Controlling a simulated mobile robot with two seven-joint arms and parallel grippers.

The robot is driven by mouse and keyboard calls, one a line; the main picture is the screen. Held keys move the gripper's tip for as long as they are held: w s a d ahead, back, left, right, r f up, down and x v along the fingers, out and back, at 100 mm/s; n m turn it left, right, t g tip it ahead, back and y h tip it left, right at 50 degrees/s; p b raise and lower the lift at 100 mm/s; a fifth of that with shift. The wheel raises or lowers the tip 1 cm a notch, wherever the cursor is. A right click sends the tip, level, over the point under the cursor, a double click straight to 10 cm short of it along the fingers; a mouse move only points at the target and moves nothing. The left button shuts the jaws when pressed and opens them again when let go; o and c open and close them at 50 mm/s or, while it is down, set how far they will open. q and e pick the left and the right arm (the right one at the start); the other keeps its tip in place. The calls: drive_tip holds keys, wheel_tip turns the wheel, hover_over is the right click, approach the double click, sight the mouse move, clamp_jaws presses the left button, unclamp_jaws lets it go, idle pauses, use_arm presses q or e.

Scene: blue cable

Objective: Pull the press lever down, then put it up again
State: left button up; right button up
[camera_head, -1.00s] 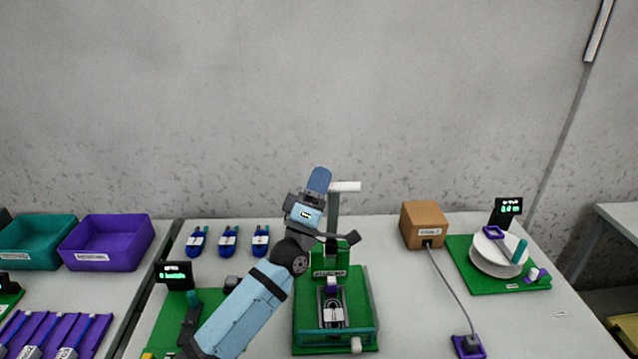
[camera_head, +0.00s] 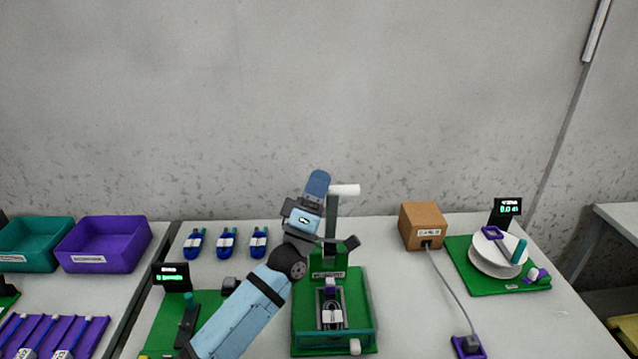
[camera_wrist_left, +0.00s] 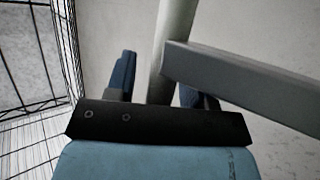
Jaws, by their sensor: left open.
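The press (camera_head: 333,310) stands on a green base at the middle of the table, with a coiled cable piece in its tray. Its lever (camera_head: 332,215) is raised, a grey upright arm topped by a white crosswise handle (camera_head: 346,190). My left gripper (camera_head: 319,181) is at the handle's left end, high above the base. In the left wrist view a pale rod (camera_wrist_left: 172,45) passes between my two blue fingers, which are apart; I cannot tell whether they touch it. A dark grey bar (camera_wrist_left: 240,85) crosses at the right. My right gripper is out of view.
A brown box (camera_head: 422,226) with a cable to a purple block and a white turntable (camera_head: 496,254) stand to the right. Several blue connectors (camera_head: 227,242) lie at the back left. A small display (camera_head: 171,277) and a purple bin (camera_head: 104,244) are further left.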

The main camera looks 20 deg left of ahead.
use_arm(q)
drive_tip(key=shift+s+f, duration=0.25)
drive_tip(key=shift+f, duration=0.15)
drive_tip(key=b+v, duration=0.2)
drive_tip(key=v, duration=1)
drive_tip(key=shift+s+f, duration=0.2)
drive_tip(key=shift+s, duration=0.15)
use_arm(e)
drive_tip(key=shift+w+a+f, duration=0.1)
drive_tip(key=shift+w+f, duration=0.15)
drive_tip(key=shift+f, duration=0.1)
